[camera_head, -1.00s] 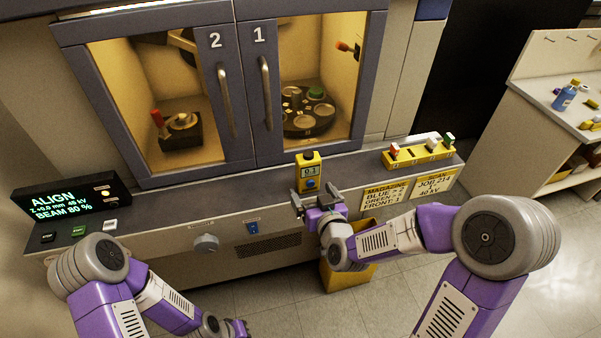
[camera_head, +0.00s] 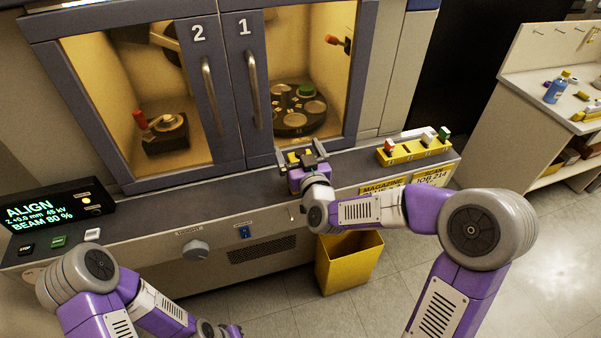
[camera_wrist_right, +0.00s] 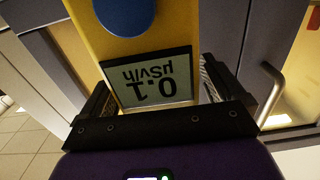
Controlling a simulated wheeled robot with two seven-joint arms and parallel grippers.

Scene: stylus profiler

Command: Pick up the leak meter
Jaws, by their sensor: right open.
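The leak meter is a yellow handheld box with a blue round spot (camera_wrist_right: 124,12) and a grey display (camera_wrist_right: 150,82) reading 0.1 µSv/h, upside down in the right wrist view. In the head view only a little of the yellow meter (camera_head: 297,157) shows behind my right gripper (camera_head: 300,153), on the console ledge in front of the cabinet. My right gripper is open, with one finger on each side of the meter in the wrist view (camera_wrist_right: 155,88). Whether the fingers touch it I cannot tell. My left arm reaches the bottom edge; its gripper is out of view.
The cabinet doors 2 (camera_head: 198,100) and 1 (camera_head: 252,100) stand right behind the meter. A yellow rack with coloured blocks (camera_head: 410,153) sits to the right on the ledge. A display box (camera_head: 55,212) is at left. A yellow bin (camera_head: 346,262) stands below on the floor.

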